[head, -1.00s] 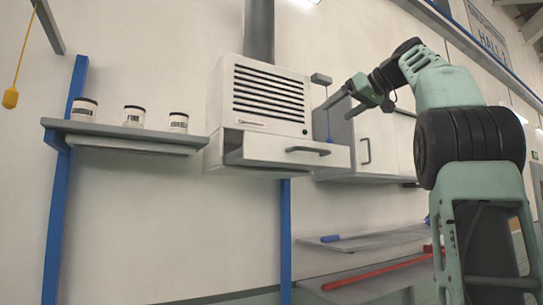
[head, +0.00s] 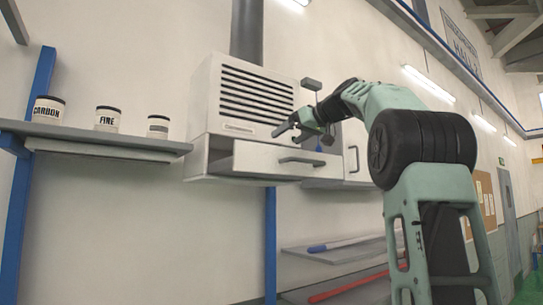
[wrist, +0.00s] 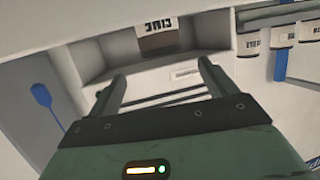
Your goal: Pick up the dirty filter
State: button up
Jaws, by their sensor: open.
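My gripper (head: 287,124) is open and empty, above the right part of the pulled-out drawer (head: 250,157) of the white louvred unit. In the wrist view its two fingers (wrist: 160,76) are spread and point toward the drawer's inside (wrist: 90,62). A brownish canister with a white label (wrist: 158,27) sits inside the drawer, beyond the fingertips and not touching them. It appears to be the dirty filter; its label is upside down and looks like "FINE". The head view does not show it, as the drawer front hides it.
A shelf (head: 110,147) at the left holds three labelled canisters (head: 106,119); they also show at the wrist view's upper right (wrist: 282,38). The louvred housing (head: 255,97) stands behind the drawer. A white cabinet (head: 356,150) is to the right. A bench (head: 345,252) is below.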

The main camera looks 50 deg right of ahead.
jog(key=p+x, duration=0.4)
jog(key=x, duration=0.1)
jog(key=shift+w+a+f, duration=0.15)
jog(key=shift+w+f, duration=0.05)
jog(key=shift+w, duration=0.15)
jog(key=shift+w+f, duration=0.25)
jog(key=shift+w, duration=0.1)
jog(key=c, duration=1.1)
